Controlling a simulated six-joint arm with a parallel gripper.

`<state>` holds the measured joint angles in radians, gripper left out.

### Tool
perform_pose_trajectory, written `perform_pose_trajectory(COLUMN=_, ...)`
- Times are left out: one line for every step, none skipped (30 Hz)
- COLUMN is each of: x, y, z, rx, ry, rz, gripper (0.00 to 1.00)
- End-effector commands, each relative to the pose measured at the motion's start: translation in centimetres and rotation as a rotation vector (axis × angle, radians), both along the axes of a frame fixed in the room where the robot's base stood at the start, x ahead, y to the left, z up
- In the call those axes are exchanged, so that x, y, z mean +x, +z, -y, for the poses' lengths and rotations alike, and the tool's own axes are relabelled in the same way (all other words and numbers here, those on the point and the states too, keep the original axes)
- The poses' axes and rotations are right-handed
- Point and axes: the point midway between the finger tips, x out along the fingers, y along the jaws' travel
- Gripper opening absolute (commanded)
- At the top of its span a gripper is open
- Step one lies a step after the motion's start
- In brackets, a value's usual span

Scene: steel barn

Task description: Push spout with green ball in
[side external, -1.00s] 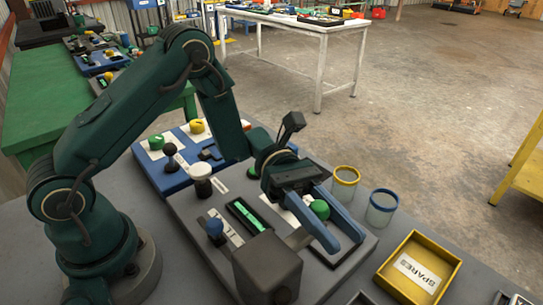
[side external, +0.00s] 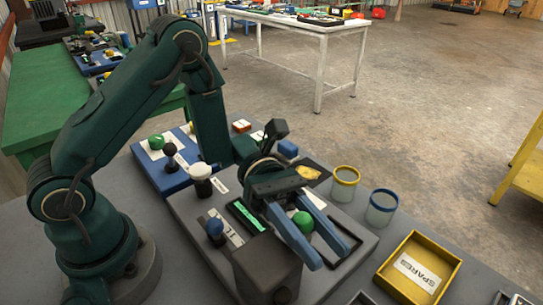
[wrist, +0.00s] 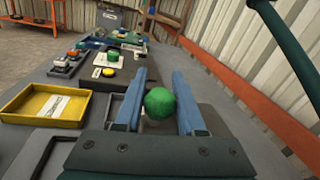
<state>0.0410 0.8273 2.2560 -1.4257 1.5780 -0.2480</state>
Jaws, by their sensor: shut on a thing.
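The green ball (side external: 302,222) sits between the two blue fingers of my gripper (side external: 307,240), above the grey panel (side external: 190,215). In the wrist view the green ball (wrist: 160,103) is centred between the fingers (wrist: 158,105), which are shut on it. The spout under the ball is mostly hidden by the fingers, so its shape and position cannot be told. A dark grey block (side external: 267,270) stands at the panel's near edge, left of the fingertips.
A yellow SPARES tray (side external: 415,268) and two clear jars, one yellow-rimmed (side external: 345,184) and one blue-rimmed (side external: 382,207), stand right of the panel.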

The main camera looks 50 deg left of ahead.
Motion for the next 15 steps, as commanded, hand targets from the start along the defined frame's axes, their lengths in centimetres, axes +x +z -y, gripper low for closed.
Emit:
perform_pose_trajectory(x=-0.41, y=0.02, z=-0.03, rx=-0.001, ry=-0.011, rz=-0.003, gripper=0.0)
perform_pose_trajectory(x=-0.45, y=0.01, z=-0.03, rx=-0.002, ry=-0.012, rz=-0.003, gripper=0.0)
perform_pose_trajectory(x=-0.49, y=0.01, z=-0.03, rx=-0.002, ry=-0.013, rz=-0.004, gripper=0.0)
perform_pose_trajectory(x=-0.51, y=0.02, z=-0.02, rx=-0.002, ry=-0.014, rz=-0.004, gripper=0.0)
perform_pose_trajectory(x=-0.53, y=0.01, z=-0.03, rx=-0.002, ry=-0.015, rz=-0.005, gripper=0.0)
perform_pose_trajectory(x=-0.54, y=0.01, z=-0.02, rx=-0.002, ry=-0.016, rz=-0.005, gripper=0.0)
perform_pose_trajectory(x=-0.55, y=0.01, z=-0.02, rx=-0.002, ry=-0.016, rz=-0.006, gripper=0.0)
perform_pose_trajectory(x=-0.56, y=0.02, z=-0.02, rx=-0.002, ry=-0.016, rz=-0.006, gripper=0.0)
perform_pose_trajectory(x=-0.57, y=0.02, z=-0.02, rx=-0.003, ry=-0.016, rz=-0.008, gripper=0.46)
perform_pose_trajectory(x=-0.55, y=0.02, z=-0.01, rx=-0.002, ry=-0.015, rz=-0.008, gripper=0.58)
perform_pose_trajectory(x=-0.54, y=0.02, z=-0.01, rx=-0.002, ry=-0.015, rz=-0.008, gripper=0.69)
perform_pose_trajectory(x=-0.52, y=0.02, z=-0.01, rx=-0.003, ry=-0.015, rz=-0.007, gripper=0.69)
perform_pose_trajectory(x=-0.5, y=0.01, z=0.0, rx=-0.002, ry=-0.014, rz=-0.007, gripper=0.69)
perform_pose_trajectory(x=-0.49, y=0.01, z=0.0, rx=-0.001, ry=-0.014, rz=-0.006, gripper=0.69)
perform_pose_trajectory(x=-0.47, y=0.01, z=0.0, rx=-0.001, ry=-0.013, rz=-0.005, gripper=0.69)
